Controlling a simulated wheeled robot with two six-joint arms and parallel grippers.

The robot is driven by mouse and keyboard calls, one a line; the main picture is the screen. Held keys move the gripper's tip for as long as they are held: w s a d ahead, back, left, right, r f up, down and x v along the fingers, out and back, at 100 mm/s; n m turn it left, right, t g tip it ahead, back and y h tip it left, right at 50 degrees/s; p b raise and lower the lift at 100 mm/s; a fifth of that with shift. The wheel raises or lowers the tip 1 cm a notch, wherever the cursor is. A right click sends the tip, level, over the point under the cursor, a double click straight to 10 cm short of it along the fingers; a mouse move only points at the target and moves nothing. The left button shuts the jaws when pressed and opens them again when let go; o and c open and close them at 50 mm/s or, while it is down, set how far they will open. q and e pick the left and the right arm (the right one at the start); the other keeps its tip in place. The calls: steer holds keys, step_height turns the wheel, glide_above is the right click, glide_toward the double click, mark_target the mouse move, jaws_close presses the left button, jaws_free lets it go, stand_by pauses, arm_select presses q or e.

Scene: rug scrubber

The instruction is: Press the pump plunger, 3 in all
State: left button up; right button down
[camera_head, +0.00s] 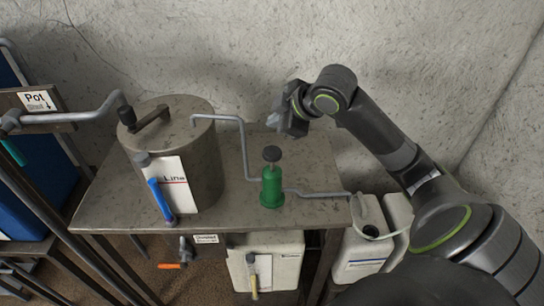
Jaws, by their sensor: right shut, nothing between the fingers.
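The pump (271,187) is a green cylinder standing upright on the metal table. Its plunger (271,155) has a dark round knob on a short stem, which stands up above the green body. My right gripper (277,117) is shut and empty. It appears up and slightly right of the plunger knob in the picture, apart from it, in front of the concrete wall. The right arm comes in from the right edge. My left gripper is not in view.
A large metal pot (205,160) with a lid and a labelled gauge stands left of the pump. A bent grey pipe (243,150) runs between them. White jugs (365,250) stand at the lower right. A rack is at left.

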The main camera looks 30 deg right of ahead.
steer(key=b, duration=0.4)
glide_above(277, 154)
step_height(277, 154, down, 5)
steer(key=shift+w+a+f, duration=0.1)
steer(key=shift+w+f, duration=0.05)
steer(key=shift+f+b, duration=0.35)
steer(key=shift+f, duration=0.1)
steer(key=shift+f, duration=0.15)
stand_by(1.2)
steer(key=shift+f, duration=0.3)
steer(key=shift+f+b, duration=1.05)
steer(key=shift+f, duration=0.85)
stand_by(1.5)
stand_by(0.3)
steer(key=shift+r+p, duration=2.3)
steer(key=shift+p, duration=0.25)
